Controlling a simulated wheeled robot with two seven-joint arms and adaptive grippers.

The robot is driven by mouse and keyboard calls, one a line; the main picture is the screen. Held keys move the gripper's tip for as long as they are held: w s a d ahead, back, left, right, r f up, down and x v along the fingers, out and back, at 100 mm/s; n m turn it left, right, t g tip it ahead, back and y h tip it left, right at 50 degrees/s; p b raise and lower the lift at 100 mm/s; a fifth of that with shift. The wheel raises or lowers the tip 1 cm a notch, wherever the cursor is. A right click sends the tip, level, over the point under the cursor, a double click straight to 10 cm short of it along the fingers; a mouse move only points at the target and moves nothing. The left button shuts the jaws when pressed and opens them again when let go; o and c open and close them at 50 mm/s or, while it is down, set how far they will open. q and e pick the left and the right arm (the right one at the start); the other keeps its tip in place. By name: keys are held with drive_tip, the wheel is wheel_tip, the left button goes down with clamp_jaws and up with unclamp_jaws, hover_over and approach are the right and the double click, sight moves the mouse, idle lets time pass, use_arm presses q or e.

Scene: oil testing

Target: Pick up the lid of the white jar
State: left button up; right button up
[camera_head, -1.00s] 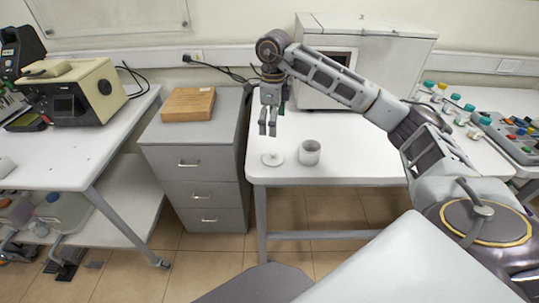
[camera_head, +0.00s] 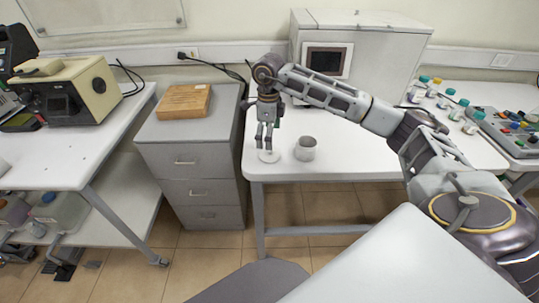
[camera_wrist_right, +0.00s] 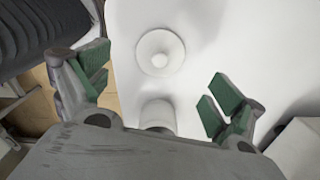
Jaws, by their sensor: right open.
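The white lid (camera_head: 269,155) lies on the white table near its front left corner. It is a round disc with a knob, and it also shows in the right wrist view (camera_wrist_right: 160,52). The jar (camera_head: 305,148) stands upright just right of the lid, without a lid on it; it is partly hidden by my gripper body in the right wrist view (camera_wrist_right: 158,114). My right gripper (camera_head: 267,146) points down just above the lid. In the right wrist view its green-padded fingers (camera_wrist_right: 160,85) are apart with nothing between them. My left gripper is not in view.
A grey-white machine (camera_head: 345,55) stands at the back of the table. Several small bottles (camera_head: 445,98) and a button panel (camera_head: 508,132) are at the right.

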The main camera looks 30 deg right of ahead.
sight(270, 153)
drive_tip(key=shift+f, duration=1.3)
drive_tip(key=f, duration=0.4)
drive_tip(key=shift+w+a+p, duration=0.1)
drive_tip(key=shift+w+p, duration=0.15)
drive_tip(key=shift+p, duration=0.1)
drive_tip(key=shift+f, duration=0.2)
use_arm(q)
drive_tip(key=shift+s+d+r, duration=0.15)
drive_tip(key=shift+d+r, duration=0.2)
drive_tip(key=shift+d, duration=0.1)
